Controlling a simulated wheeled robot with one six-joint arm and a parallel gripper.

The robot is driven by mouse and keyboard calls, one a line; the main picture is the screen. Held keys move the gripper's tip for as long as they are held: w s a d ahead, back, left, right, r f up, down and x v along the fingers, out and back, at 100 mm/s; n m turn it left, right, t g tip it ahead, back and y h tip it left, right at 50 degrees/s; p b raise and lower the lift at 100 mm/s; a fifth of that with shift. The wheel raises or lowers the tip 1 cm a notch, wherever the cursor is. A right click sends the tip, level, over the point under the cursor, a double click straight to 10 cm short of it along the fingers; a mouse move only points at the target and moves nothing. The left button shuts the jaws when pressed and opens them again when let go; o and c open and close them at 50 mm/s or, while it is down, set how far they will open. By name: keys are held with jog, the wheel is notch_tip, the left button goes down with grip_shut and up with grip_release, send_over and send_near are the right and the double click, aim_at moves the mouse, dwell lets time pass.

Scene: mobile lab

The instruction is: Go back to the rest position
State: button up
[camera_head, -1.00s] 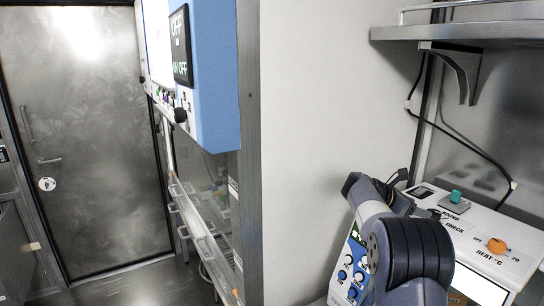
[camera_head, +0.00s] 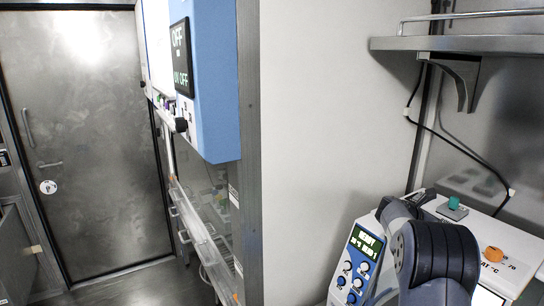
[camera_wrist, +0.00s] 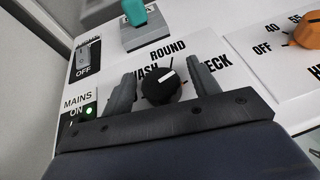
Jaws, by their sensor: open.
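I cannot tell whether the fingers touch the panel. In the head view my arm is at the lower right, in front of the panel, and hides part of it; the gripper cannot be made out there.
A teal switch (camera_head: 454,202) and an orange knob (camera_head: 493,254) stand on the panel. A blue device with a lit display (camera_head: 366,240) is left of my arm. A metal shelf (camera_head: 460,42) hangs above. A grey door (camera_head: 85,140) is at the far left.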

jog(key=shift+n+t+y, duration=1.5)
jog(key=shift+n+t, duration=0.6)
jog(key=shift+n, duration=0.1)
jog(key=shift+n+t+y, duration=0.8)
jog(key=shift+n+y, duration=0.2)
jog(key=shift+n, duration=0.1)
jog(key=shift+r+n+t+y+b, duration=0.15)
jog(key=shift+n+t+y+b, duration=0.15)
jog(key=shift+n+y, duration=0.2)
jog(key=shift+n+t+y+b, duration=0.3)
jog(key=shift+n+y+b, duration=0.05)
jog(key=shift+n+y, duration=0.05)
jog(key=shift+f+n+t+y+b, duration=0.35)
jog(key=shift+n+y+b, duration=0.4)
jog(key=shift+b, duration=0.25)
jog(key=shift+r+n+y+b, duration=0.15)
jog(key=shift+n+y+b, duration=0.7)
jog(key=shift+y+b, duration=0.15)
jog(key=shift+r+y, duration=0.1)
jog(key=shift+y, duration=0.25)
jog(key=shift+a, duration=0.15)
